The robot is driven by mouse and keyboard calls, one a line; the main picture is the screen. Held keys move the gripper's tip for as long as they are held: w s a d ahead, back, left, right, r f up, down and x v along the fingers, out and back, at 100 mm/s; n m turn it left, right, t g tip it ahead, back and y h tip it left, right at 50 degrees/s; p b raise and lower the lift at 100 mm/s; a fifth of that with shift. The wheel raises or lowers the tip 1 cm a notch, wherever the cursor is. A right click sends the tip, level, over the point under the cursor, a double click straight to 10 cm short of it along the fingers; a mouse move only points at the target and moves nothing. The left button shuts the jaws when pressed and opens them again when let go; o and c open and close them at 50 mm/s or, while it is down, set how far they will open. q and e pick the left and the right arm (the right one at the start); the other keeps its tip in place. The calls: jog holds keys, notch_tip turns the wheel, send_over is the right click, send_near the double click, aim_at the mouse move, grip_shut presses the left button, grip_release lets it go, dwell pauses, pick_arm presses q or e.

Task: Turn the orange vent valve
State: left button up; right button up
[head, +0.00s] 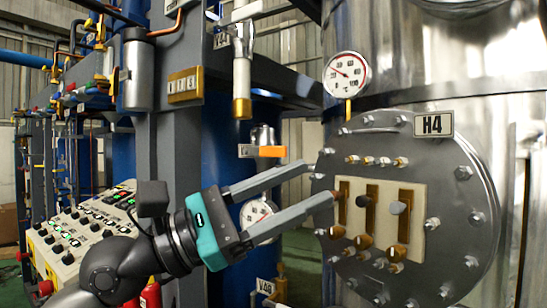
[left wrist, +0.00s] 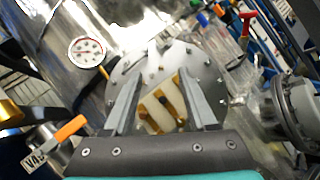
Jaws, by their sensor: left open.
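The orange vent valve handle (head: 262,151) is a short horizontal bar in the head view, left of the round H4 plate and just above my upper finger. It also shows in the left wrist view (left wrist: 69,129), left of the fingers and outside the space between them. My left gripper (head: 318,184) is open and empty, its two long grey fingers pointing at the H4 plate. In the left wrist view the fingers (left wrist: 163,78) frame the plate's cream panel. Whether the fingertips touch the plate cannot be told. My right gripper is not in view.
The round bolted H4 plate (head: 463,225) on the steel tank carries brass levers and protruding knobs. A sloped control panel (head: 75,240) is at left. A grey column (head: 178,150) and blue tank (head: 225,160) stand behind my arm.

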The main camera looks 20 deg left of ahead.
pick_arm(q)
jog(key=w+a+m+t+y, duration=0.2)
jog(key=w+a+m+y, duration=0.1)
jog(key=a+y, duration=0.15)
jog(key=t+y, duration=0.4)
jog(key=y, duration=0.5)
send_near(272, 152)
jog(key=p+x, duration=0.5)
jog(key=x, duration=0.4)
jog(key=shift+w+r, duration=0.15)
jog(key=shift+w+d+p, duration=0.2)
jog(key=shift+w+p, duration=0.1)
jog(key=shift+w, duration=0.25)
grip_shut()
